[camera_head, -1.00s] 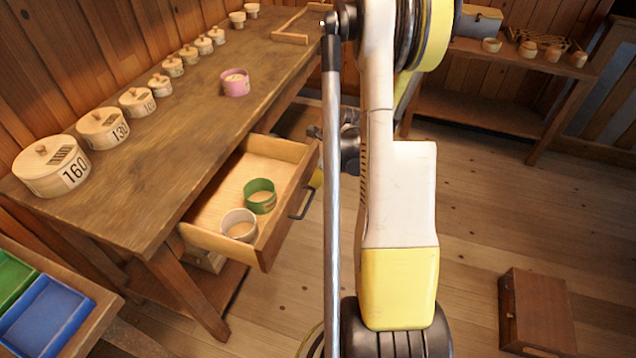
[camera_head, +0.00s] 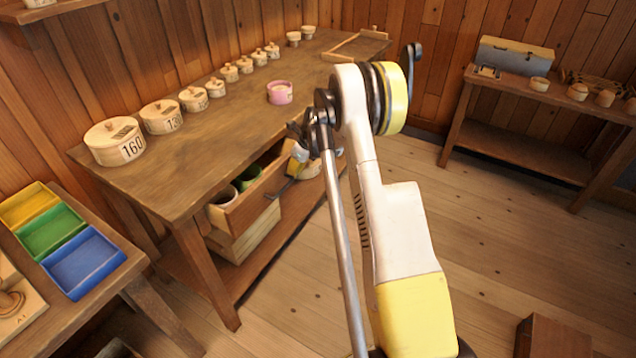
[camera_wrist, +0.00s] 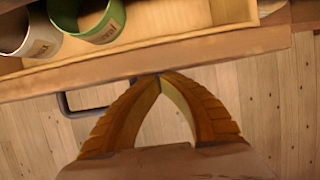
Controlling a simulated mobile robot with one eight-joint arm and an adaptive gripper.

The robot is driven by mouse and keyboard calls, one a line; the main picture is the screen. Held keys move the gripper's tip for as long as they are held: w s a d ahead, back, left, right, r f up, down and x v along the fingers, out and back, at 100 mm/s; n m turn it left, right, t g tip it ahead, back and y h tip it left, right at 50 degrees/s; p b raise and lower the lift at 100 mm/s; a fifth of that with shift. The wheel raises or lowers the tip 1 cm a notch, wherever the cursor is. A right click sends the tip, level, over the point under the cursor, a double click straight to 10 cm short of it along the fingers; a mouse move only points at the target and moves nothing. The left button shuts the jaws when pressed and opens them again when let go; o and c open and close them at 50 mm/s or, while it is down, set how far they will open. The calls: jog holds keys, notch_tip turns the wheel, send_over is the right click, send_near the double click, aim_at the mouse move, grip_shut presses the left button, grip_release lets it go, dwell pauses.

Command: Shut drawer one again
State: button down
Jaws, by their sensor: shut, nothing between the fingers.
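The wooden drawer (camera_head: 252,204) under the long workbench is partly open, with its inside showing as a narrow gap. Its front carries a dark handle (camera_head: 282,188), which also shows in the wrist view (camera_wrist: 68,104). A white cup (camera_head: 222,196) and a green cup (camera_head: 249,176) stand inside; both also show at the top left of the wrist view. My gripper (camera_wrist: 160,79) is shut and empty. Its fingertips are at the outer face of the drawer front (camera_wrist: 215,50), right of the handle. They look to be touching it, but exact contact is hard to tell.
The workbench (camera_head: 200,145) carries several lidded round boxes and a pink cup (camera_head: 280,92). A side table with yellow, green and blue trays (camera_head: 82,264) stands at the left. A brown box (camera_head: 552,338) lies on the floor at lower right.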

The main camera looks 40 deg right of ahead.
jog(key=w, duration=0.1)
jog(key=w+a, duration=0.1)
jog(key=w, duration=0.1)
jog(key=w+a, duration=0.1)
jog(key=w, duration=0.1)
jog(key=shift+w+a, duration=0.1)
jog(key=shift+w, duration=0.15)
